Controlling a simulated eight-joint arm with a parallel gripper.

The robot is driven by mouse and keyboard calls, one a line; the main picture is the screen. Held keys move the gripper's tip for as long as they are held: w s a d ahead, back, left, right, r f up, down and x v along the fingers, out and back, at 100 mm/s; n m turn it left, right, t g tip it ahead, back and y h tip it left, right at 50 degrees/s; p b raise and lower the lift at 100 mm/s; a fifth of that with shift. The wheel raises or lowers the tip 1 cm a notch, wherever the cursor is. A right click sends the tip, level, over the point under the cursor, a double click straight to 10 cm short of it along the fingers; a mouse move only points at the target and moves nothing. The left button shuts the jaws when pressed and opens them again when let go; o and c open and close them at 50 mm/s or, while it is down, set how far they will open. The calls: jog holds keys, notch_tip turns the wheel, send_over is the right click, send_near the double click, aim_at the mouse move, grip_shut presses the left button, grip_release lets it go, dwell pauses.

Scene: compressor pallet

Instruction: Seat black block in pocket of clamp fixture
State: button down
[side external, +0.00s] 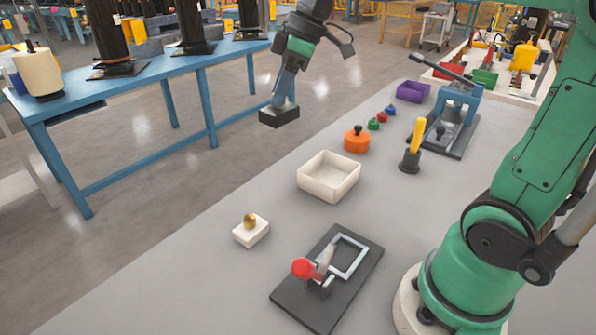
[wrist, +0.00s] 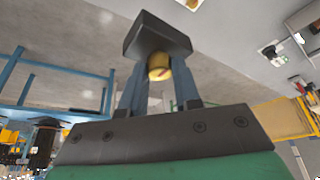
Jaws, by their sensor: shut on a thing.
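The black block (side external: 279,115) is held up in the air at the upper middle of the side view, left of the grey table's edge. My gripper (side external: 285,98) is above it, shut on it. In the wrist view the block (wrist: 152,36) is at the far end of the fingers (wrist: 158,75), with a brass knob (wrist: 159,68) between them. The clamp fixture (side external: 350,303) lies on the grey table at the lower middle. It is a dark plate with a silver rectangular frame (side external: 361,262) around its pocket and a red-knobbed lever (side external: 304,268). The frame looks empty.
A white block with a brass knob (side external: 251,234) sits left of the fixture. An open white tray (side external: 328,188) stands behind it. An orange knobbed disc (side external: 356,142), a yellow-handled tool (side external: 412,148) and a blue press (side external: 457,105) stand farther back. A blue bench (side external: 150,85) is at left.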

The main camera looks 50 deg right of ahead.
jog(key=a+f+m+t+h, duration=0.1)
jog(key=a+f+m+h, duration=0.3)
jog(key=m, duration=0.5)
jog(key=s+r+m+g+h, duration=0.1)
jog(key=s+r+m+g, duration=0.25)
jog(key=s+m, duration=0.7)
jog(key=s+r+m+g+h, duration=0.15)
jog(key=s+m+g, duration=0.3)
jog(key=m, duration=1.15)
jog(key=f, duration=1.9)
jog(key=shift+s+a, duration=0.25)
jog(key=shift+a, duration=0.1)
jog(key=c, duration=0.9)
grip_release()
jog(key=shift+f, duration=0.1)
